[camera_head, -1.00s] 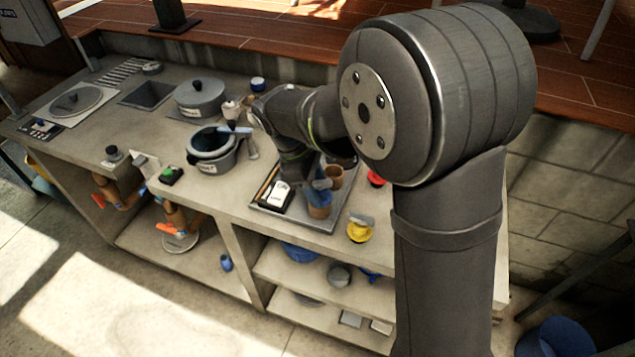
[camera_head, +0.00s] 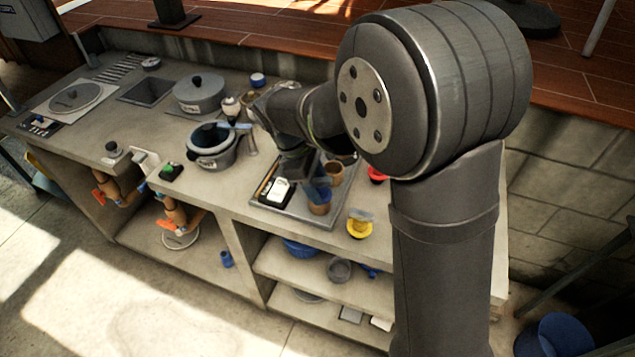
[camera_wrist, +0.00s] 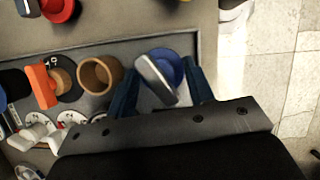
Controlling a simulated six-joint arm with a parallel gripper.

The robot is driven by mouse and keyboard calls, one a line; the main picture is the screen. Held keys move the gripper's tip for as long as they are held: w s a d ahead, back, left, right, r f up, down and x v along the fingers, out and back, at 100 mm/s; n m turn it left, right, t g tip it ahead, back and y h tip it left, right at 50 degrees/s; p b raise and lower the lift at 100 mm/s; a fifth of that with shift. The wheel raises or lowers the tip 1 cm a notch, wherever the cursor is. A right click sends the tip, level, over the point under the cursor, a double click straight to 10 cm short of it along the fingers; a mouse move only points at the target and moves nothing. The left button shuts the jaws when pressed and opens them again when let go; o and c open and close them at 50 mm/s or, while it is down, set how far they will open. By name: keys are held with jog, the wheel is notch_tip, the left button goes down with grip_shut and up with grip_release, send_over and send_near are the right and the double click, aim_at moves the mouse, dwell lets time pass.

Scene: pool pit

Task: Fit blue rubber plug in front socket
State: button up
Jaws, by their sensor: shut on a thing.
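The blue rubber plug (camera_wrist: 174,66), a round blue disc with a grey grip tab, shows in the wrist view between the blue fingers of my gripper (camera_wrist: 162,88). The gripper is shut on its tab. In the head view my gripper (camera_head: 317,186) is over the front brown socket (camera_head: 320,208), near the tray's front side. The front socket is hidden under the plug in the wrist view. I cannot tell whether the plug is seated in it or just above it. The rear brown socket (camera_head: 334,174) is empty; it also shows in the wrist view (camera_wrist: 99,74).
A grey pot (camera_head: 213,150) stands left. The counter's front edge is close to the tray.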

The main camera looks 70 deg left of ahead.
jog(key=o, duration=1.2)
jog(key=shift+r, duration=2.5)
jog(key=shift+r, duration=1.95)
